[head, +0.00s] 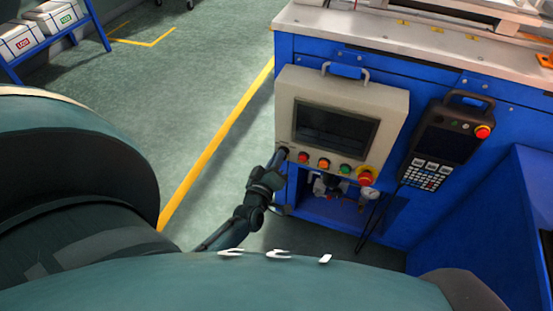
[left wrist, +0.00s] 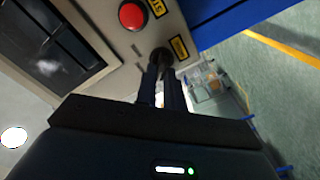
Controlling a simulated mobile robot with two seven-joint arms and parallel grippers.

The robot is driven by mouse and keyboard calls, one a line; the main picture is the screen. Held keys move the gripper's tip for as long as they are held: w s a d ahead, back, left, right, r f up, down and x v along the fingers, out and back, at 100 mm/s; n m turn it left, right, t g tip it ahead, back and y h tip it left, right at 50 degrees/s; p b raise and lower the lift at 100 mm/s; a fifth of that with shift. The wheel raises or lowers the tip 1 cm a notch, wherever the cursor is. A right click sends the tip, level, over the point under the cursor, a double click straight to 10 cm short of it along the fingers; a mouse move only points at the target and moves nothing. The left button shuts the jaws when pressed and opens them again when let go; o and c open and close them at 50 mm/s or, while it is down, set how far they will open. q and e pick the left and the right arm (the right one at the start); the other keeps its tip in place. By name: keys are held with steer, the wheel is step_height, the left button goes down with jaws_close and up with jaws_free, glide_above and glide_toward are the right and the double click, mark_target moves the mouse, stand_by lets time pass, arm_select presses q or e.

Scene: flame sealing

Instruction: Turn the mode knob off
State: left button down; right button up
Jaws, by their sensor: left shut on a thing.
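The mode knob (left wrist: 161,56) is a small dark knob at the corner of the grey control panel (head: 285,103), beside a yellow label. My left gripper (head: 278,162) reaches the lower left corner of the panel. In the left wrist view the two fingers of this gripper (left wrist: 162,78) are shut on the knob. The knob is mostly hidden by the fingers in the head view, and its pointer direction cannot be made out. My right gripper is not in view.
A red button (head: 303,157) sits right beside the knob, then an orange button (head: 323,163), a green button (head: 345,169) and a red emergency stop (head: 365,177). A dark screen (head: 334,128) is above. A teach pendant (head: 446,143) hangs at right.

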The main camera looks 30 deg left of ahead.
arm_select(q)
steer(key=shift+w+r, duration=0.1)
steer(key=c, duration=1.5)
jaws_free()
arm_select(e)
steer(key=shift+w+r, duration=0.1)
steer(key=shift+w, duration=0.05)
arm_select(q)
steer(key=p+v, duration=0.1)
steer(key=v, duration=1.2)
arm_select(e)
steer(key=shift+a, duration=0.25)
